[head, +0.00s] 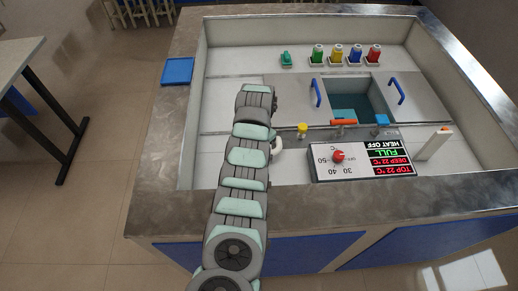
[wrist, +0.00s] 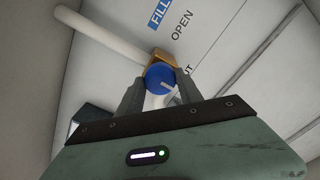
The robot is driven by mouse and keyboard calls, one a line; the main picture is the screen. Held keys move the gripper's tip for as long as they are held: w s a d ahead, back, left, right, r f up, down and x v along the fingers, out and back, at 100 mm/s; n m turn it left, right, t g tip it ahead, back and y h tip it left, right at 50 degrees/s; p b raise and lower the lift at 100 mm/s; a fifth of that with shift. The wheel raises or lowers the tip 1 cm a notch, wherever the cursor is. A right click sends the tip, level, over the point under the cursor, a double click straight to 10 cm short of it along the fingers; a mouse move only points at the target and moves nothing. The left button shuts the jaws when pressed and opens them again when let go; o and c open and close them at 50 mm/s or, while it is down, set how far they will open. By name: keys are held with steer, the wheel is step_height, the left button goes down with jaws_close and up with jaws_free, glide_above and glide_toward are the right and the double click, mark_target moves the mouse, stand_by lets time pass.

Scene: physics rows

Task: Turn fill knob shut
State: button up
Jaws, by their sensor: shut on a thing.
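The fill knob (wrist: 158,75) is round and blue with a pale mark on its face, set on a brass-coloured body (wrist: 163,57). It sits between the two fingertips of my gripper (wrist: 160,80) in the wrist view, and the fingers are shut on it. The word FILL (wrist: 160,14) and the word OPEN (wrist: 182,26) are printed on the panel above it. Another label beside the knob is partly hidden and ends in UT. In the head view, my arm hides the knob and my fingers.
A white pipe (wrist: 103,36) runs from the brass body to the upper left. In the head view, a control panel (head: 335,172) with a red dial reads FULL and HEAT OFF. A tank opening (head: 350,105) with blue handles and several coloured bottles lie to the right.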

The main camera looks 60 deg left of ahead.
steer(key=shift+f, duration=0.1)
steer(key=o, duration=1.4)
steer(key=shift+c, duration=0.2)
step_height(320, 180, up, 11)
steer(key=shift+p, duration=0.3)
